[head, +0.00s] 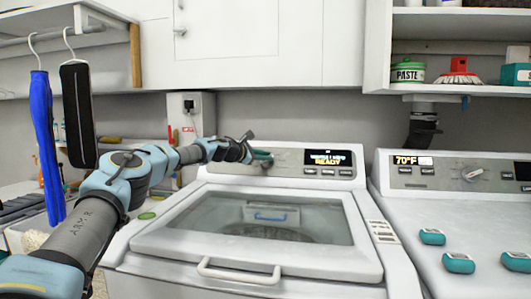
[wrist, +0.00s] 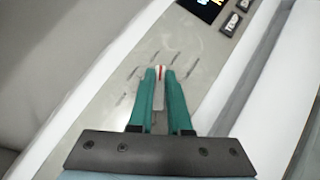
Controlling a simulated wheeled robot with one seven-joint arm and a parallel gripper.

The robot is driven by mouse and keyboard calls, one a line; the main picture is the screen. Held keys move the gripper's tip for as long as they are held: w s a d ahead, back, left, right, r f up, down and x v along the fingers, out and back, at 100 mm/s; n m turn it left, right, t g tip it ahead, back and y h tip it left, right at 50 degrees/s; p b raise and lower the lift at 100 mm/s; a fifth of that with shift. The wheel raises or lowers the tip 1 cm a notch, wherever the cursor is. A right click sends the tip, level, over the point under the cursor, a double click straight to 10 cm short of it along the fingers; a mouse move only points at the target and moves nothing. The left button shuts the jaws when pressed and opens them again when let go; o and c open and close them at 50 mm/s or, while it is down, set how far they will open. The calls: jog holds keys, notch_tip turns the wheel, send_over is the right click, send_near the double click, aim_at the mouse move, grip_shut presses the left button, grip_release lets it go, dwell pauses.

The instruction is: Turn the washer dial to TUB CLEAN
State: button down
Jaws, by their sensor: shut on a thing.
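The washer (head: 300,220) stands in the middle of the head view, its lid with a glass window closed. Its dial (wrist: 160,72) shows in the wrist view as a small pale piece with a red mark between my fingertips. My gripper (wrist: 160,76) is shut on the dial, with a green finger on each side; in the head view it is at the left of the control panel (head: 225,169). Blurred label marks ring the dial and cannot be read. The washer display (head: 328,158) has a line reading READY; its upper line is unclear.
A dryer (head: 465,215) with its own knob (head: 472,173) and several teal blocks on top stands at the right. A shelf (head: 450,90) with a paste tin hangs above it. Hangers with blue and black items (head: 78,115) hang at the left, near my arm.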

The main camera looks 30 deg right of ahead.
jog(key=shift+r+m+g+y+p, duration=0.25)
jog(key=shift+m+g+p, duration=0.35)
jog(key=shift+p, duration=0.8)
jog(key=shift+r+m+g+y+p, duration=0.1)
jog(key=shift+m+g+y+p, duration=0.2)
jog(key=shift+m+p, duration=0.8)
jog(key=shift+f+p, duration=0.15)
jog(key=shift+p, duration=0.7)
jog(key=shift+f, duration=0.1)
jog(key=c, duration=0.9)
grip_release()
jog(key=shift+o, duration=0.2)
jog(key=shift+a, duration=0.1)
